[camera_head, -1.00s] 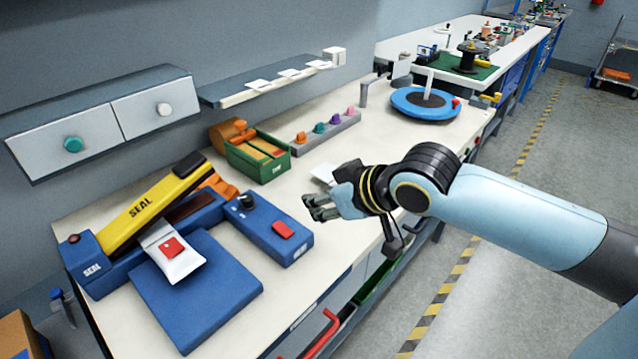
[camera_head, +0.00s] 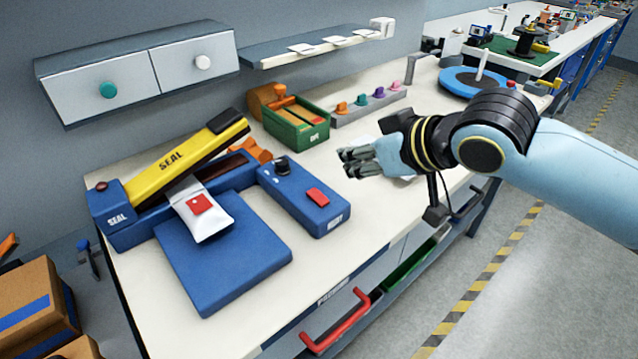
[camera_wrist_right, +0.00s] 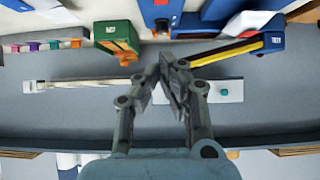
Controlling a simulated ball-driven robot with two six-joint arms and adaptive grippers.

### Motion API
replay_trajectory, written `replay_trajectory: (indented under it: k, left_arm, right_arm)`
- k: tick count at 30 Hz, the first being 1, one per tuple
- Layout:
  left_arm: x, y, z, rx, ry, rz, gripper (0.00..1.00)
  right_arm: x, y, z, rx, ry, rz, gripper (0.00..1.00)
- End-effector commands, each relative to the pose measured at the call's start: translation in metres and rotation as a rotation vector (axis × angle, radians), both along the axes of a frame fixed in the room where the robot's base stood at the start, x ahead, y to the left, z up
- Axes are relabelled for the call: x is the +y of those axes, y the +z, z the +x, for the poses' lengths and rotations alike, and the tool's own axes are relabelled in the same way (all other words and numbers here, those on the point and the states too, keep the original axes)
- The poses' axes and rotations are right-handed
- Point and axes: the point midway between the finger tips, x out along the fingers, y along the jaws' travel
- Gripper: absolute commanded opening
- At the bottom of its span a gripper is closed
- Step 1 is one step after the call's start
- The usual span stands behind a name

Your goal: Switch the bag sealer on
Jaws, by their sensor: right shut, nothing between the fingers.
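The bag sealer (camera_head: 128,205) stands on the bench at left, with a blue base and a raised, tilted yellow arm (camera_head: 175,162) marked SEAL. A white bag with a red square (camera_head: 201,212) lies at its jaw, over a blue plate (camera_head: 225,262). To its right is a blue control box (camera_head: 303,199) with a black knob (camera_head: 282,166) and a red rocker switch (camera_head: 318,197). My right gripper (camera_head: 346,162) is shut and empty, above the bench, beyond and right of the switch; it also shows in the right wrist view (camera_wrist_right: 170,70). My left gripper is out of view.
A green bin (camera_head: 297,125) and a rack of coloured knobs (camera_head: 368,102) stand behind. A shelf (camera_head: 320,45) and drawers (camera_head: 140,72) hang on the wall. A blue turntable (camera_head: 472,82) is farther right. Cardboard boxes (camera_head: 38,305) stand at lower left.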

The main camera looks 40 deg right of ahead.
Motion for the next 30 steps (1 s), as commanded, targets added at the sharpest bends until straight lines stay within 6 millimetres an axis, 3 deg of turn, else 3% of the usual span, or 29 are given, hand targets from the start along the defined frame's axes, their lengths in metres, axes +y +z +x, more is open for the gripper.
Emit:
replay_trajectory:
  k: [6, 11, 23, 30]
  left_arm:
    - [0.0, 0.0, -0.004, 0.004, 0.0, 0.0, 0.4]
    - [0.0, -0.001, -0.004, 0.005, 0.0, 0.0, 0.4]
    - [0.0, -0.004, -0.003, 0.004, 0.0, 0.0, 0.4]
    - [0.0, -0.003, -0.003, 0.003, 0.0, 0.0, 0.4]
  right_arm:
    - [0.0, -0.001, 0.002, 0.0, -0.002, 0.001, 0.0]
    - [0.001, -0.011, 0.016, -0.001, -0.004, 0.004, 0.0]
    - [0.007, -0.061, 0.082, 0.0, -0.002, 0.004, 0.0]
    - [0.007, -0.093, 0.085, 0.002, -0.001, 0.001, 0.0]
